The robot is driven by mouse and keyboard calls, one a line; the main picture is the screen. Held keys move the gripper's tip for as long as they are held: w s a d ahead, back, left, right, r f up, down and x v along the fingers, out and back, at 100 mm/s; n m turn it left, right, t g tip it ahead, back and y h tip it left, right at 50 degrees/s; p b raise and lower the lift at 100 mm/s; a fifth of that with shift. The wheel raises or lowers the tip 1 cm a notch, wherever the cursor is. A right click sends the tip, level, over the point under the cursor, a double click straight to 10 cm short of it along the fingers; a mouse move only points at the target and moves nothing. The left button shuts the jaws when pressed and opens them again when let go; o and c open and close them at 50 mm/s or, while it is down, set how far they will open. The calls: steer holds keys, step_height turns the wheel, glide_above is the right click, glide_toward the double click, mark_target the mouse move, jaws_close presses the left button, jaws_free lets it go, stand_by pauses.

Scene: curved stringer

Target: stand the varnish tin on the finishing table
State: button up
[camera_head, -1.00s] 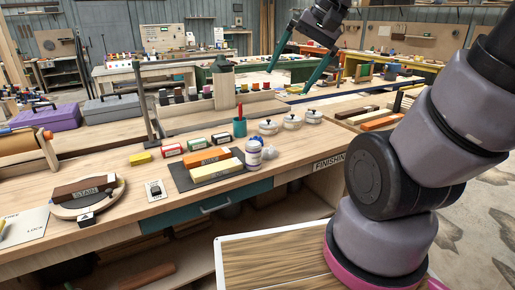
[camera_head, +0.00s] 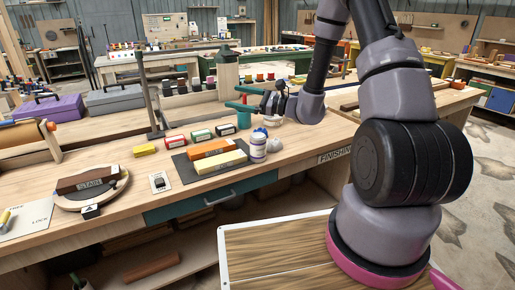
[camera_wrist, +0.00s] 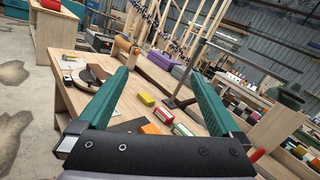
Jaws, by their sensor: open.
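My gripper (camera_head: 233,97) is open and empty, its teal fingers pointing left above the back of the bench; in the wrist view the fingers (camera_wrist: 158,75) are spread wide with nothing between them. A small white tin with a blue-purple band (camera_head: 258,147) stands upright on the bench, at the right end of a dark mat, below and to the right of the gripper in the head view. Its label is too small to read, so I cannot confirm it is the varnish. The finishing table (camera_head: 300,146) carries a "FINISHING" sign on its front edge.
Orange and yellow blocks (camera_head: 220,161) lie on the dark mat, with small coloured boxes (camera_head: 199,135) behind. A round stand holds a "STAIN" block (camera_head: 88,180) at left.

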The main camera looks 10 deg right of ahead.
steer(key=w+d+f+m+t+h, duration=0.3)
steer(key=f+m+t, duration=0.1)
steer(key=f, duration=0.2)
steer(key=w+d+f+m+t+h, duration=0.3)
steer(key=f+m, duration=0.1)
steer(key=f, duration=0.3)
steer(key=m+t+h, duration=0.2)
steer(key=m+h, duration=0.3)
glide_toward(254, 135)
steer(key=shift+w+d+f, duration=0.2)
steer(key=shift+w, duration=0.35)
steer(key=shift+w+d+f, duration=0.2)
steer(key=shift+w+f, duration=0.05)
steer(key=shift+w, duration=0.25)
steer(key=shift+w+f+h, duration=0.2)
steer(key=shift+w+h, duration=0.05)
steer(key=shift+h, duration=0.05)
steer(key=x, duration=1)
steer(key=shift+a, duration=0.2)
steer(key=shift+r, duration=0.1)
jaws_close()
